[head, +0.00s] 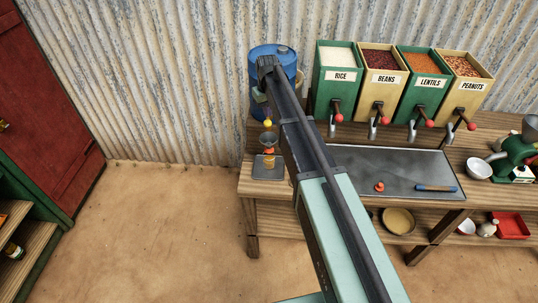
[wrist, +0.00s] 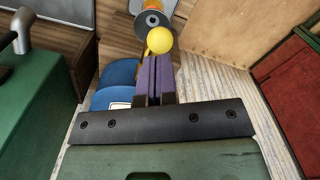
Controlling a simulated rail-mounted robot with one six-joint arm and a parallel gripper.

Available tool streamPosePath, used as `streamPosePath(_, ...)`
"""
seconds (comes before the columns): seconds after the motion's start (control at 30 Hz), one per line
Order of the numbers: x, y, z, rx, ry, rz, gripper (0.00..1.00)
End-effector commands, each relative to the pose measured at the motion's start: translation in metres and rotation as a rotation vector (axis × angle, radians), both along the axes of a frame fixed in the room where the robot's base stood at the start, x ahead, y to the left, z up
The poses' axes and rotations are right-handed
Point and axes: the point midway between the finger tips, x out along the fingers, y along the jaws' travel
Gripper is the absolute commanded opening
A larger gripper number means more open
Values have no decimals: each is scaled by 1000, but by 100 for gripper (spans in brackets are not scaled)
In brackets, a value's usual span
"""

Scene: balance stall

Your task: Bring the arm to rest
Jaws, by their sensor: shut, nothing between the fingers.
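My arm reaches up from the bottom of the head view across the bench, with its far end in front of the blue barrel (head: 262,52). My gripper (wrist: 156,62) shows in the wrist view as two purple fingers, shut together and empty. Their tips are close to a yellow ball knob (wrist: 159,40); I cannot tell whether they touch it. The knob also shows in the head view (head: 267,122), below the arm's end. In the head view the fingers are too small and hidden to make out.
A funnel (head: 267,139) stands over a small grey plate (head: 269,172). Rice (head: 339,88), beans (head: 383,92), lentils (head: 424,96) and peanuts (head: 465,98) bins stand to the right, above a metal tray (head: 405,165) holding a red knobbed piece (head: 379,187) and a blue-handled tool (head: 436,188).

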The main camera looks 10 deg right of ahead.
Motion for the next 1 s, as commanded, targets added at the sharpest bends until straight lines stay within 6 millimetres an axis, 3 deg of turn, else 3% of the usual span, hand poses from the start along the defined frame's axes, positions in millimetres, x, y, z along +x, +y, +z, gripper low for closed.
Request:
streamPosePath(0.3,-2,0,-2,0,0,-30,0)
streamPosePath(0.37,-28,0,-2,0,0,-67,0)
streamPosePath(0.43,-75,0,-13,0,1,-109,0)
streamPosePath(0.6,-223,0,-74,-1,1,-210,0)
streamPosePath(0.7,-290,-1,-107,-1,0,-238,0)
streamPosePath(0.8,-325,-1,-131,-1,0,-239,0)
streamPosePath(1.0,-319,-1,-129,-1,1,-238,0)
